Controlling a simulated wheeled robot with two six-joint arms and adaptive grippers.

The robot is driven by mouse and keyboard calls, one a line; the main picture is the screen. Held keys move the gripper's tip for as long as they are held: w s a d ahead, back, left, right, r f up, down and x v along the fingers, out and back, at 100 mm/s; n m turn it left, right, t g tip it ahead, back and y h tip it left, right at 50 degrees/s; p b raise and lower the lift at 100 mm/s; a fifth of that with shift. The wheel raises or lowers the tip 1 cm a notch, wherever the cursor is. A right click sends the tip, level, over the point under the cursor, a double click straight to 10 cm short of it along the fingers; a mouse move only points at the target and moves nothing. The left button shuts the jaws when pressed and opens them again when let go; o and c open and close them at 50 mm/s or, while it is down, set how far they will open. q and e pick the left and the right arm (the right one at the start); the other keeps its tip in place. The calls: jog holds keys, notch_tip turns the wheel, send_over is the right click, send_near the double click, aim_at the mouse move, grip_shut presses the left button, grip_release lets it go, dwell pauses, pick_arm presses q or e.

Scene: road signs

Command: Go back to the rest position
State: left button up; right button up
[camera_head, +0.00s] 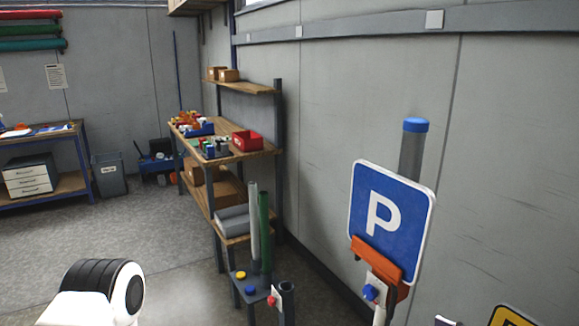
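A blue parking sign (392,215) with a white P and white border stands at the right, slightly tilted. An orange bracket (376,259) sits across its lower edge. A grey post (411,156) with a blue cap rises behind the sign. Part of my own arm, a white link with a black ribbed joint, shows at the bottom left. Neither gripper can be seen.
A wooden workbench (240,154) with a red bin (247,140) stands along the wall. A small stand (252,285) holds upright tubes and coloured caps. A yellow sign (511,318) is cut off at the bottom right. Open floor (120,232) lies at the left.

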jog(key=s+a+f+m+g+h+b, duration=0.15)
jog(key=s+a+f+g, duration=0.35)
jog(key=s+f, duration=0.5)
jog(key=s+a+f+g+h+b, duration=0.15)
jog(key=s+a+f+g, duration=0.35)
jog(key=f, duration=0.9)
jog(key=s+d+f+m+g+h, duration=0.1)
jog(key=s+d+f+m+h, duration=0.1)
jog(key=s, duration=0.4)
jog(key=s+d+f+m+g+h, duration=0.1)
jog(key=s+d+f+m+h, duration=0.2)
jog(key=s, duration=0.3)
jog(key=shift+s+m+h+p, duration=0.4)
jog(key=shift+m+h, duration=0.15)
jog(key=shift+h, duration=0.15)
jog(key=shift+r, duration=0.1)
